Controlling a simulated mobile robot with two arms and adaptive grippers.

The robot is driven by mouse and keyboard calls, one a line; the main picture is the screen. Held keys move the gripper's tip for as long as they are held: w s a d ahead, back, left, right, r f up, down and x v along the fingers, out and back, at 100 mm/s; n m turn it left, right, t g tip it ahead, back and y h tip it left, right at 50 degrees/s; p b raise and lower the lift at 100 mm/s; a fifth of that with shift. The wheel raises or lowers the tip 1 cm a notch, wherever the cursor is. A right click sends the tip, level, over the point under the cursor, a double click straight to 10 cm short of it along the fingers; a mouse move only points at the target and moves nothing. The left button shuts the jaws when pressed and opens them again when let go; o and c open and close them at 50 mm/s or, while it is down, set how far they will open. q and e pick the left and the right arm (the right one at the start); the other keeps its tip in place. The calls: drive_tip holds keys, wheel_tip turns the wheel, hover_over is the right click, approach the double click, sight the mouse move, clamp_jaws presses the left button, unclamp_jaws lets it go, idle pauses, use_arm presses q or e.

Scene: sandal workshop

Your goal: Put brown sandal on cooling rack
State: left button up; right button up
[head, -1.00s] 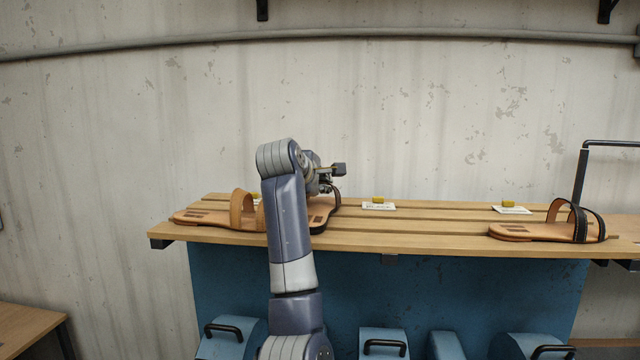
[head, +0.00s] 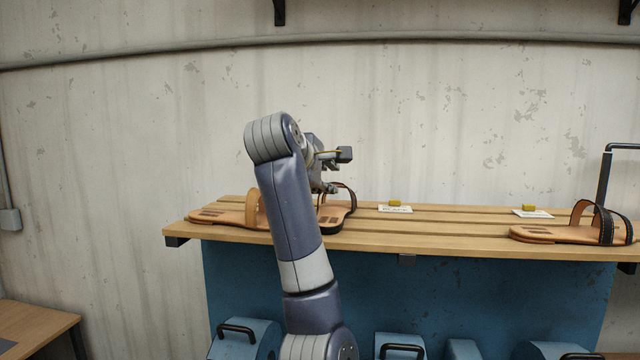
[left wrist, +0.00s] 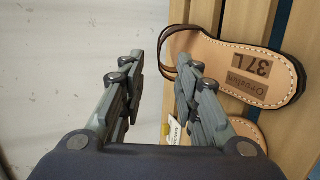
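A tan sandal with a brown strap (head: 222,216) lies at the left of the slatted wooden rack (head: 440,240), partly hidden by my arm. A tan sandal with a black strap (head: 336,217) lies beside it. My left gripper (head: 332,172) is above and just behind the black-strapped sandal. In the left wrist view my left gripper (left wrist: 157,75) is open and empty. The black-strapped sandal (left wrist: 245,65), marked 37L, is right of the fingers, with part of its strap behind the right finger. A bit of another sandal (left wrist: 246,130) shows below. My right gripper is not in view.
A sandal pair with brown and black straps (head: 545,234) lies at the rack's right end. Labels with yellow blocks (head: 394,203) stand along the back, with free slats between. A black metal frame (head: 606,175) rises at right. The wall is close behind.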

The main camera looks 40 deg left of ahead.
use_arm(q)
drive_tip(key=shift+b+v, duration=0.3)
drive_tip(key=shift+v, duration=1.4)
drive_tip(key=shift+f, duration=0.1)
